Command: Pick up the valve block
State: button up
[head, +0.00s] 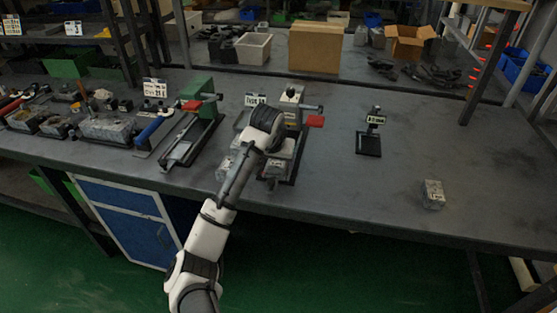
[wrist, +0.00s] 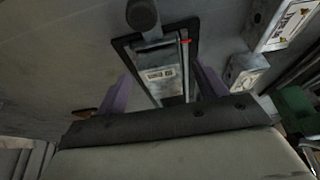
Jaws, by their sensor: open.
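A grey metal valve block (wrist: 160,75) with a small printed label sits in a black-framed fixture (wrist: 122,45) in the wrist view. My gripper (wrist: 162,72) is open, with one purple finger on each side of this block; I cannot tell whether they touch it. In the head view my gripper (head: 277,158) is low over the fixture at the table's front middle, partly hidden by my wrist. Another grey block (head: 433,194) lies alone on the right of the table. A further block (head: 224,168) is just left of my arm; a small labelled block (wrist: 246,72) shows at right in the wrist view.
A green fixture with a red handle (head: 200,112) stands to the left. A small black stand with a label (head: 369,142) is to the right. Cardboard boxes (head: 314,47) and a white bin (head: 253,48) are at the back. The table's right side is mostly clear.

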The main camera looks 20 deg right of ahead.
jog(key=shift+w+d+f, duration=0.1)
jog(key=shift+w+f, duration=0.05)
jog(key=shift+f, duration=0.2)
jog(key=shift+c, duration=0.4)
jog(key=c, duration=1.3)
jog(key=shift+o, duration=0.2)
jog(key=shift+r, duration=0.2)
